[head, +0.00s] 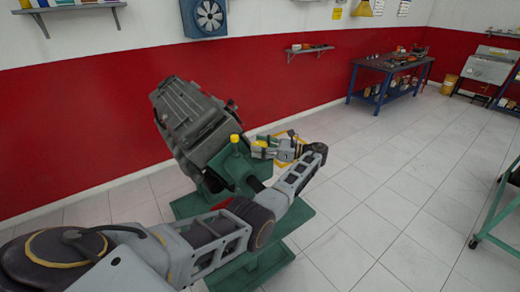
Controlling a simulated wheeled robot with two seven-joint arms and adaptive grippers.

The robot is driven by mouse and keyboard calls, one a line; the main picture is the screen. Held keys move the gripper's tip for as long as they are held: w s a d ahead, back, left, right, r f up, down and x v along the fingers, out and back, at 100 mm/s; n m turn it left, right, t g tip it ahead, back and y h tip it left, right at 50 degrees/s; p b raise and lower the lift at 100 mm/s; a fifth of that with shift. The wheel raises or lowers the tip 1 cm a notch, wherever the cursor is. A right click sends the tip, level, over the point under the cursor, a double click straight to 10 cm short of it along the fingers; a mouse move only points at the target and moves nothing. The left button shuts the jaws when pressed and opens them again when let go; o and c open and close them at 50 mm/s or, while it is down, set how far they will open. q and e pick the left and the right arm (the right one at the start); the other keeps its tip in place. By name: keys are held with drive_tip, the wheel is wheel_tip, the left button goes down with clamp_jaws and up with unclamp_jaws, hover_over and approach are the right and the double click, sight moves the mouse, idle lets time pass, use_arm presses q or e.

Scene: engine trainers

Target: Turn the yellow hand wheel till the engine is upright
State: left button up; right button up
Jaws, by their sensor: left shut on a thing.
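The grey engine (190,118) sits tilted on its green stand (232,172), its top leaning to the upper left. The yellow hand wheel (291,133) shows only in part at the right of the stand, mostly hidden behind my left gripper. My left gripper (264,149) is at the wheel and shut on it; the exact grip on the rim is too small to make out. My left arm reaches in from the lower left, across the stand's base. My right gripper is not in view.
A yellow-topped knob (235,139) stands up from the stand near the gripper. A blue workbench (390,70) with parts stands at the back right, and a green-framed cart (497,217) at the right edge. The tiled floor between is clear.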

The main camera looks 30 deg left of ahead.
sight(260, 144)
use_arm(q)
drive_tip(key=shift+n+g+h+b, duration=0.3)
drive_tip(key=shift+n+g, duration=0.1)
drive_tip(key=shift+g, duration=0.2)
drive_tip(key=o, duration=1)
drive_tip(key=shift+r, duration=0.15)
drive_tip(key=shift+r, duration=4.85)
